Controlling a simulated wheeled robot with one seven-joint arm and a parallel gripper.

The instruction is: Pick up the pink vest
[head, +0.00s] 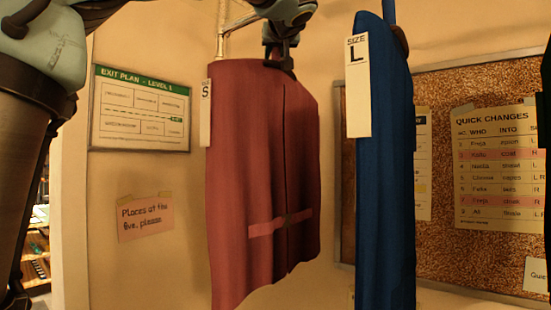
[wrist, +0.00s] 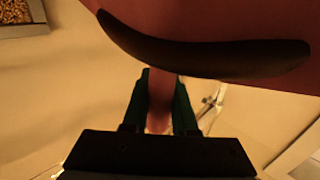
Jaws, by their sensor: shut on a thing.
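The pink vest (head: 245,180) hangs upright in the middle of the head view, with a white size S tag (head: 205,112) at its left edge and a lighter pink strap low on its front. My gripper (head: 280,58) is at the top of the vest, shut on it. In the wrist view my gripper (wrist: 160,105) has a pinkish strip between its two fingers, and the vest (wrist: 220,20) shows above behind a dark curved bar (wrist: 200,48). Whether the vest still touches the rail is hidden.
A blue garment (head: 385,170) with a size L tag (head: 357,90) hangs close to the right of the vest. Behind are a cork board (head: 440,90) with a Quick Changes list, an exit plan (head: 140,110) and a pink note (head: 146,217). A pale rail (head: 238,25) shows above the vest's left.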

